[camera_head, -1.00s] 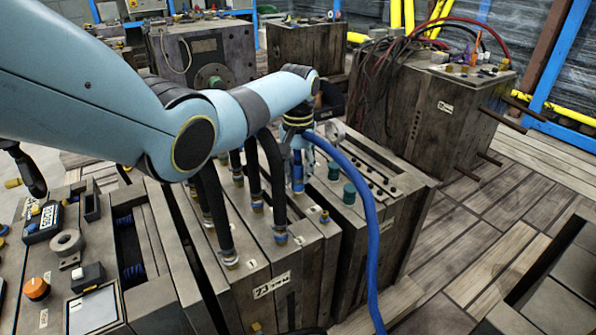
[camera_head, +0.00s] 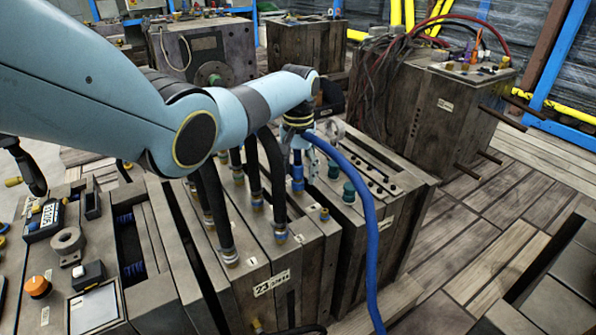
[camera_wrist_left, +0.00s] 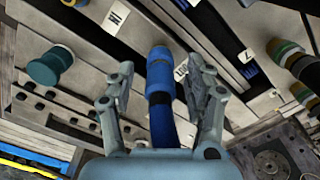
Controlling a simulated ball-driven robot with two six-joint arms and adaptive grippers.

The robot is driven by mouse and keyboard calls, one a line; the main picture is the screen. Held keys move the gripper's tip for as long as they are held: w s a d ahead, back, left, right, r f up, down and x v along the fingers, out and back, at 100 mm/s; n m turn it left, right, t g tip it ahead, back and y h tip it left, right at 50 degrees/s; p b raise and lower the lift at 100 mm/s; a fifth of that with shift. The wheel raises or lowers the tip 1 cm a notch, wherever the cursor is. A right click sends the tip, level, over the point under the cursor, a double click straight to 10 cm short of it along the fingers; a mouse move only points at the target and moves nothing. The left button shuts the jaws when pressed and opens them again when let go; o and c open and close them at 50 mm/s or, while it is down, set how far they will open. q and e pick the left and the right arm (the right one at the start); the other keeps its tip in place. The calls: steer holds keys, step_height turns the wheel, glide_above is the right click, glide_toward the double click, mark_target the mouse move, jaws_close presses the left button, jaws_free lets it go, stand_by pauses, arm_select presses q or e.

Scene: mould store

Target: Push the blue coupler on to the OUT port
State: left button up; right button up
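The blue coupler (camera_head: 297,172) stands about upright over the top of a mould block, below my left wrist. In the left wrist view the coupler (camera_wrist_left: 160,72) lies between the two fingers of my left gripper (camera_wrist_left: 160,72), with a visible gap on each side. The left gripper is open around it. A blue hose (camera_head: 371,240) runs from the coupler down over the block's front. My right gripper is not in view.
Dark green plugs (camera_head: 349,192) stand close right of the coupler. Several black hoses (camera_head: 273,185) rise from the block just left of it. Another mould block (camera_head: 430,120) with red and black cables stands behind right. The plank floor (camera_head: 470,240) at right is clear.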

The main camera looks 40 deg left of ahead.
arm_select(q)
step_height(320, 180, up, 12)
stand_by(0.6)
stand_by(0.4)
